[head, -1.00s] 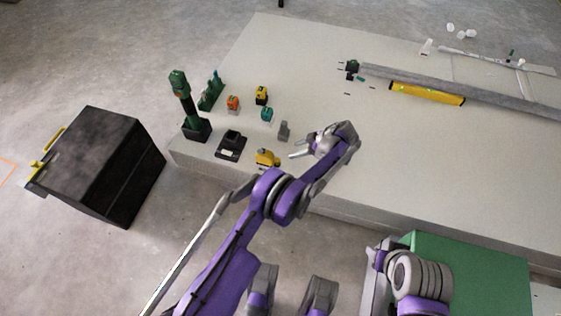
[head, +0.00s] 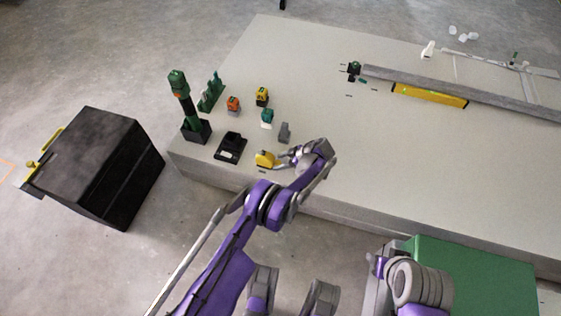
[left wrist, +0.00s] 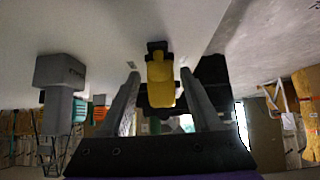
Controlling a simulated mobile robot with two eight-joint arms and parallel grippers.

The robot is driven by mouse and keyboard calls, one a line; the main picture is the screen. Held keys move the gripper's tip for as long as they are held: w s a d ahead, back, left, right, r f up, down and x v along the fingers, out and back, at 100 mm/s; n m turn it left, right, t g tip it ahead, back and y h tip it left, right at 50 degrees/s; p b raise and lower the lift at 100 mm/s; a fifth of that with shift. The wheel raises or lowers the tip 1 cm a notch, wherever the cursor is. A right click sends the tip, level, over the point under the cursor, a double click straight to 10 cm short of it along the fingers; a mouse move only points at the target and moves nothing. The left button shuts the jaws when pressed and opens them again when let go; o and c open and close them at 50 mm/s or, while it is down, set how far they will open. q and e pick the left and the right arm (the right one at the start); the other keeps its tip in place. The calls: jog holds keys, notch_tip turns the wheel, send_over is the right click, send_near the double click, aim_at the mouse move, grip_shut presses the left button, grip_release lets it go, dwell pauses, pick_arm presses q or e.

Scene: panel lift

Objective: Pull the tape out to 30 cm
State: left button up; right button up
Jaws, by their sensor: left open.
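The yellow tape measure (head: 264,159) stands on the pale bench top near its front edge. My left gripper (head: 280,160) is open just to its right, with its fingers pointing left toward it. In the left wrist view, the yellow and black tape measure (left wrist: 161,82) shows between the two spread grey fingers, with gaps at both sides. I cannot tell whether either finger touches it. The tape's end and any pulled-out length cannot be made out.
A black charger-like block (head: 230,147) lies left of the tape, and a small grey block (head: 285,132) stands behind it. A dark green upright tool (head: 186,102) stands at the left. A yellow level (head: 430,95) lies farther back. The middle of the bench is clear.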

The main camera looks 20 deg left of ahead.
pick_arm(q)
jog(key=shift+c, duration=0.3)
grip_shut()
dwell(1.2)
